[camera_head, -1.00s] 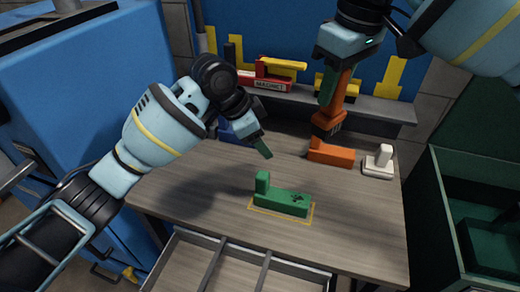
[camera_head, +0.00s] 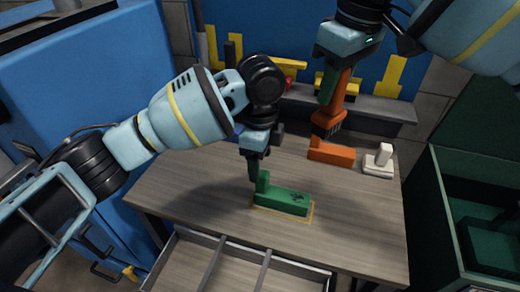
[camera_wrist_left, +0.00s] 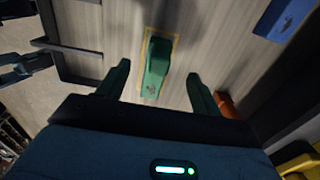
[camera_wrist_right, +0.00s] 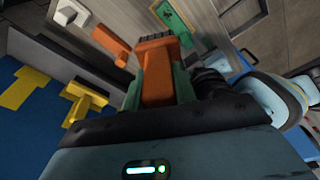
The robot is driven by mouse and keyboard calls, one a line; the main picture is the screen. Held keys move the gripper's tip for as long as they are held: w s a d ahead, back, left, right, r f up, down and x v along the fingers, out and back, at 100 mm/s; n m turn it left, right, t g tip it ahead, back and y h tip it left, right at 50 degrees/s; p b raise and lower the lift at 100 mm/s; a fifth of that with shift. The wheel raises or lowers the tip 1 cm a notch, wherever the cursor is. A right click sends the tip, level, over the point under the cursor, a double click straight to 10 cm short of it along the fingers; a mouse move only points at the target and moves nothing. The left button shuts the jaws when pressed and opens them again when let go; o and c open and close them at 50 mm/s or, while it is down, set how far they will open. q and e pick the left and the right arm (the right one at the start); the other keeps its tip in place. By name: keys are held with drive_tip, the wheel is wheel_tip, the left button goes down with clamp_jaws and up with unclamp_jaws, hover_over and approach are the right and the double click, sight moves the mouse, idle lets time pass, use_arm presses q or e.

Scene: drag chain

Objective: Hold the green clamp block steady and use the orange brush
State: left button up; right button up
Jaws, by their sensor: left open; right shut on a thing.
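The green clamp block (camera_head: 284,200) lies on the table inside a yellow outline, its upright post at the left end. Dark specks show on its top. My left gripper (camera_head: 254,176) points down just behind and above the post. In the left wrist view its fingers (camera_wrist_left: 158,84) are apart, with the block (camera_wrist_left: 157,66) beyond and between them. My right gripper (camera_wrist_right: 158,85) is shut on the handle of the orange brush (camera_head: 334,105). The brush hangs bristles down above the orange holder (camera_head: 331,152); the brush also shows in the right wrist view (camera_wrist_right: 157,75).
A white block with a post (camera_head: 380,161) stands at the table's right. A grey shelf (camera_head: 372,112) runs along the back. An open drawer (camera_head: 236,264) with dividers is in front. A green bin (camera_head: 447,222) stands at right. The table's left part is clear.

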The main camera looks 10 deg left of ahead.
sight(260, 185)
use_arm(q)
wheel_tip(260, 185, down, 10)
drive_tip(key=shift+r, duration=0.25)
idle(0.3)
drive_tip(key=c, duration=1.3)
drive_tip(key=shift+o, duration=0.2)
use_arm(e)
wheel_tip(260, 185, down, 11)
drive_tip(key=a+n+g, duration=0.1)
drive_tip(key=a+n, duration=0.1)
drive_tip(key=n, duration=0.4)
drive_tip(key=shift+w+a+f, duration=0.15)
drive_tip(key=shift+w+a, duration=0.1)
drive_tip(key=shift+w, duration=0.2)
drive_tip(key=shift+f, duration=0.1)
drive_tip(key=shift+f, duration=1.9)
drive_tip(key=shift+r, duration=0.1)
